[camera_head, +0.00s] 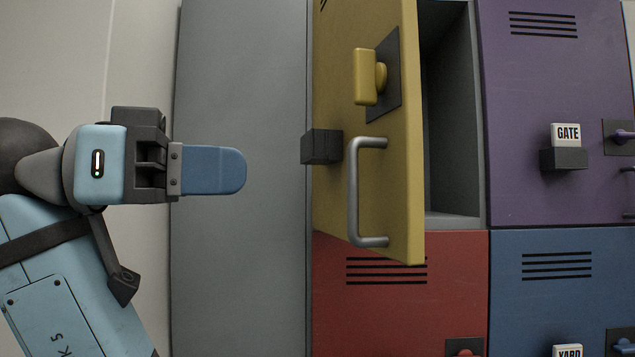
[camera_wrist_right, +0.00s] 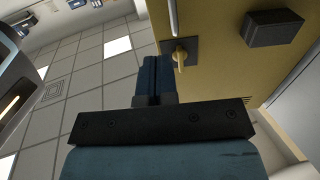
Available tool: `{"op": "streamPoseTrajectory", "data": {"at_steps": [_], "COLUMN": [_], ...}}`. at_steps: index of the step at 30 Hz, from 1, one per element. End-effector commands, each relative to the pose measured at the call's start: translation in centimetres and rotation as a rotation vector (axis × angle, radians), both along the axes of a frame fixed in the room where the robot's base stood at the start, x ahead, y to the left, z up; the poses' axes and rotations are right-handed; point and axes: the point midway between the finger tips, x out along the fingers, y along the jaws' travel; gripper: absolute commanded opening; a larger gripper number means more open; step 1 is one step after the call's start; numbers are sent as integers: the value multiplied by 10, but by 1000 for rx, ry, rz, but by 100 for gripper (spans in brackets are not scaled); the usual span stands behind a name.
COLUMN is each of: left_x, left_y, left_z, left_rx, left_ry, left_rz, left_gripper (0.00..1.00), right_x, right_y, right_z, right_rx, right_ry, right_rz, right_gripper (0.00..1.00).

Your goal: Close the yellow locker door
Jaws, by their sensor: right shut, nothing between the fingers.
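The yellow locker door (camera_head: 390,190) stands partly open in the head view, its right edge swung out and a dark gap showing behind it. Its front carries a yellow latch knob (camera_head: 366,77), a grey bar handle (camera_head: 354,195) and a dark block (camera_head: 321,147). My right gripper (camera_head: 240,171) is shut and empty, left of the door and apart from it, its blue fingers pointing right. In the right wrist view, the shut fingers (camera_wrist_right: 155,75) appear beside the door (camera_wrist_right: 222,55), with the knob (camera_wrist_right: 181,56) just right of them. My left gripper is not in view.
The grey locker interior (camera_head: 452,130) shows right of the door. A purple locker (camera_head: 530,85) marked GATE is at the right, a red one (camera_head: 400,310) and a blue one (camera_head: 525,300) are below. A plain grey panel (camera_head: 240,270) lies left of the door.

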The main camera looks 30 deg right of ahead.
Motion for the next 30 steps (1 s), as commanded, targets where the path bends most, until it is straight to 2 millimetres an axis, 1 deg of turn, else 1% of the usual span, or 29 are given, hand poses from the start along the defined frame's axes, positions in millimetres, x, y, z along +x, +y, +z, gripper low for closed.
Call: {"op": "streamPoseTrajectory", "data": {"at_steps": [5, 12, 18, 21, 24, 30], "left_x": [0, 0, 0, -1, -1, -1], "left_y": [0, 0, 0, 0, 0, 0], "left_z": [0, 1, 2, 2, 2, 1], "left_rx": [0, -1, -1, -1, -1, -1], "left_ry": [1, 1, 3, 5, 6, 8], "left_rz": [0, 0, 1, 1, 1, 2], "left_gripper": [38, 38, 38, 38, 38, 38], "right_x": [-5, -19, -29, -32, -34, -35], "right_y": [-22, -73, -109, -121, -129, -133], "right_z": [-1, -1, 0, 0, 0, 0], "right_rx": [3, 4, 3, 2, 1, 1], "right_ry": [1, 1, 1, 0, 2, 2], "right_rz": [0, -1, -2, -2, -1, -1], "right_gripper": [0, 0, 0, 0, 0, 0]}}
